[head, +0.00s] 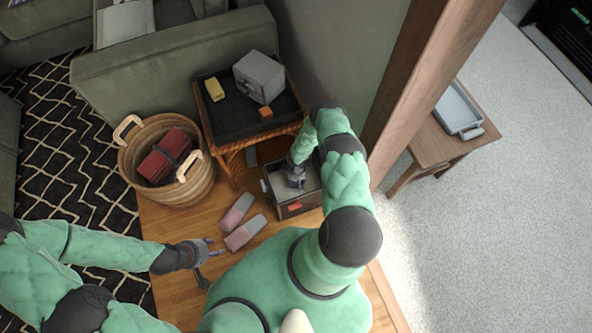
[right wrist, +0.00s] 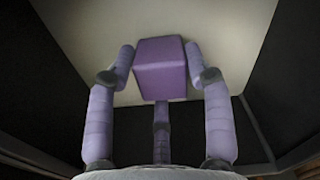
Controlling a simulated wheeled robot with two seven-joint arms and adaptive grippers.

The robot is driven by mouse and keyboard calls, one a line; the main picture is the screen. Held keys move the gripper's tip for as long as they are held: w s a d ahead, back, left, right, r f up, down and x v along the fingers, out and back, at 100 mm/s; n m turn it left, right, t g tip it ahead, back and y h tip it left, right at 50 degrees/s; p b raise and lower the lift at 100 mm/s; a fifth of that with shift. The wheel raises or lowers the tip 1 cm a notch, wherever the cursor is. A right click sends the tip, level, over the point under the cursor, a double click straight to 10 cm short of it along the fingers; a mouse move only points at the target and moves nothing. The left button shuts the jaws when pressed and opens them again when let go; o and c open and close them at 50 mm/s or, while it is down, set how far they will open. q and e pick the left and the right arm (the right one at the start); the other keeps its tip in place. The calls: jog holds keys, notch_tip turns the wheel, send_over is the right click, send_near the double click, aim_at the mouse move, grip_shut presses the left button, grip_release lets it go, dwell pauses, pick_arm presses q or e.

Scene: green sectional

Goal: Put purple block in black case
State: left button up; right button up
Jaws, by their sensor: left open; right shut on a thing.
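The black case (head: 312,202) stands open on the wood floor, with dark walls and a pale inside. My right gripper (head: 297,182) reaches down into it. The right wrist view shows the purple block (right wrist: 160,68) between the fingers of my right gripper (right wrist: 159,72), which is shut on it. The block is over the pale bottom of the case (right wrist: 235,65); I cannot tell whether it touches it. The block is hidden in the head view. My left gripper (head: 212,258) is open and empty above the floor at the lower left.
A wicker side table (head: 229,120) with a black top stands behind the case, bearing a grey box (head: 260,75), a yellow block (head: 214,89) and an orange block (head: 265,112). A basket (head: 205,185) is at left. Two pink-grey objects (head: 238,212) lie on the floor. A wooden post (head: 415,75) rises at right.

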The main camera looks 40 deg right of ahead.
jog(key=shift+f, duration=0.2)
jog(key=shift+f, duration=0.15)
jog(key=o, duration=1.1)
jog(key=shift+o, duration=0.2)
